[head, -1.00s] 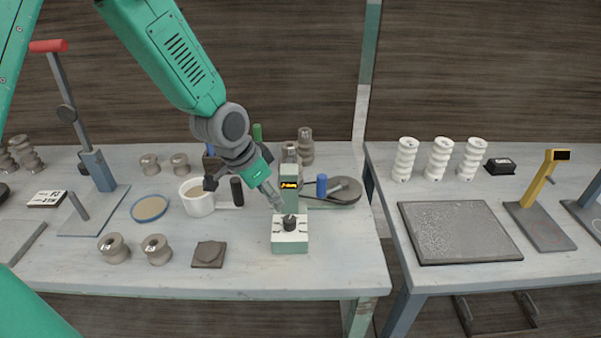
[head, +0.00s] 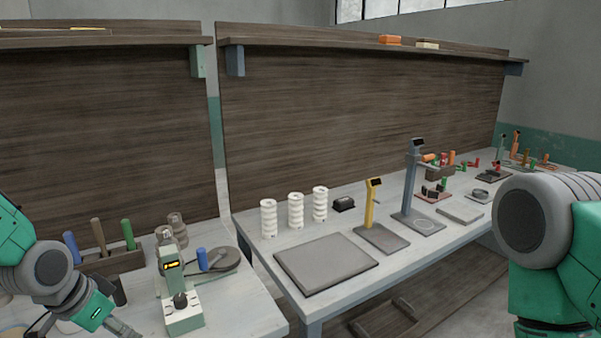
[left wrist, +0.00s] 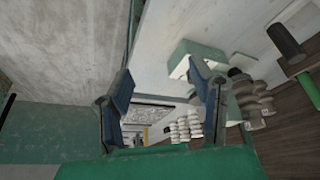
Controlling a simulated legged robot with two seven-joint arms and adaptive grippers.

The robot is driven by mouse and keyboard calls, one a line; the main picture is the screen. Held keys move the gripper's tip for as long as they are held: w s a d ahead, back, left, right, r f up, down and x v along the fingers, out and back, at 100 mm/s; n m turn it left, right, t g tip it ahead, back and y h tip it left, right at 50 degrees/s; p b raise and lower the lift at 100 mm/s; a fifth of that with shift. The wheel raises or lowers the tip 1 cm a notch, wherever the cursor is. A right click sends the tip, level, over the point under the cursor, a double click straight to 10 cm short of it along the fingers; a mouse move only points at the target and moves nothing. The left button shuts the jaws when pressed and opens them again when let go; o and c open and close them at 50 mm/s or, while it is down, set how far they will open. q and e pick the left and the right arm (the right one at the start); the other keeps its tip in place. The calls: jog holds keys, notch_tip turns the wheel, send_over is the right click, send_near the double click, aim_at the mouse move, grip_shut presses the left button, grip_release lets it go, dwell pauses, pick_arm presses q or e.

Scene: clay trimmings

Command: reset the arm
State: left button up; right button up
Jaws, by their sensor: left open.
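My left arm comes in at the lower left of the head view, and its gripper (head: 120,328) is partly cut off by the bottom edge. It is left of the pale device with a black knob (head: 183,318). In the left wrist view, the two blue-grey fingers of my left gripper (left wrist: 163,95) are spread apart with nothing between them. A green and grey part of my right arm (head: 545,240) fills the right edge of the head view. My right gripper is out of the picture.
A right bench holds white ribbed insulators (head: 296,210), a grey slab (head: 325,265), a yellow stand (head: 372,205) and a grey stand (head: 411,180). A gap separates the benches.

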pick_arm(q)
jog(key=s+d+f+n+g+b, duration=0.1)
jog(key=s+f+b, duration=0.3)
jog(key=s+f, duration=0.5)
jog(key=s+d+f+n+g+y+b, duration=0.1)
jog(key=s+f+b, duration=0.3)
jog(key=s+f, duration=0.5)
jog(key=s+d+f+n+g+y+b, duration=0.1)
jog(key=s+d+f+n+b, duration=0.1)
jog(key=s+f, duration=0.7)
notch_tip(320, 180, down, 5)
jog(key=shift+d+r+b, duration=0.1)
jog(key=shift+d+b, duration=0.75)
jog(key=shift+b, duration=0.15)
pick_arm(e)
notch_tip(320, 180, down, 12)
jog(key=shift+s, duration=0.35)
pick_arm(q)
jog(key=shift+w, duration=0.15)
